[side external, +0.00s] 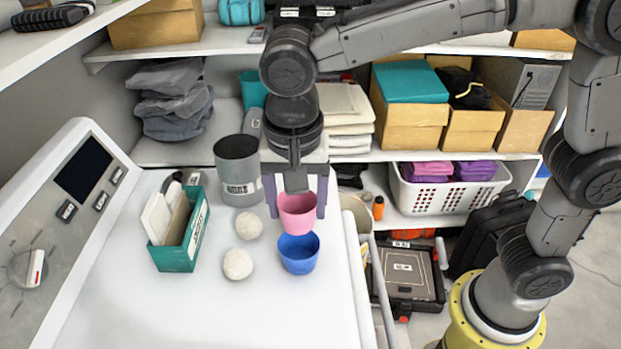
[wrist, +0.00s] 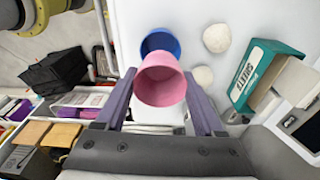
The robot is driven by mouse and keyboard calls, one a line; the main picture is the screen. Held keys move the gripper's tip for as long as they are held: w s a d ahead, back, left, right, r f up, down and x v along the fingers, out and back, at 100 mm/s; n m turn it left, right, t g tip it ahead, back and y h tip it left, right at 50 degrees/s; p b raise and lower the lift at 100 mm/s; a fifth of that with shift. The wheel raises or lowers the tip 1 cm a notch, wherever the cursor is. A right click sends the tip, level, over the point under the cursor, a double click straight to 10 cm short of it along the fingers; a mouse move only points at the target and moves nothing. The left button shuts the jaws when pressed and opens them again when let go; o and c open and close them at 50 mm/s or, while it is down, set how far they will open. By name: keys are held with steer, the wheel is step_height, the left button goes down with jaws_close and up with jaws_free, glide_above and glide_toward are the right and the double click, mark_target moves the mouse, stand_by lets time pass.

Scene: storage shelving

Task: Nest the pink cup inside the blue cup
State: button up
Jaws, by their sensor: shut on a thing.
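The pink cup (side external: 297,213) is held upright between the fingers of my gripper (side external: 297,203), above the white surface. In the wrist view the pink cup (wrist: 161,82) sits between the two purple fingers (wrist: 160,95). The blue cup (side external: 299,254) stands upright on the white surface, just in front of and below the pink cup in the side view. In the wrist view the blue cup (wrist: 160,43) is partly hidden behind the pink cup. Its opening looks empty in the side view.
Two pale round balls (side external: 238,264) lie left of the blue cup. A teal box (side external: 181,254) with cards and a grey canister (side external: 238,172) stand further left. The white surface's right edge is close to the blue cup. Shelves with boxes are behind.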

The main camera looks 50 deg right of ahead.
mark_target(299, 230)
steer(key=shift+f, duration=2.9)
steer(key=o, duration=1.3)
steer(key=r, duration=0.9)
steer(key=s+a+r, duration=0.1)
steer(key=r, duration=0.3)
steer(key=shift+a+r, duration=0.1)
steer(key=shift+r, duration=0.3)
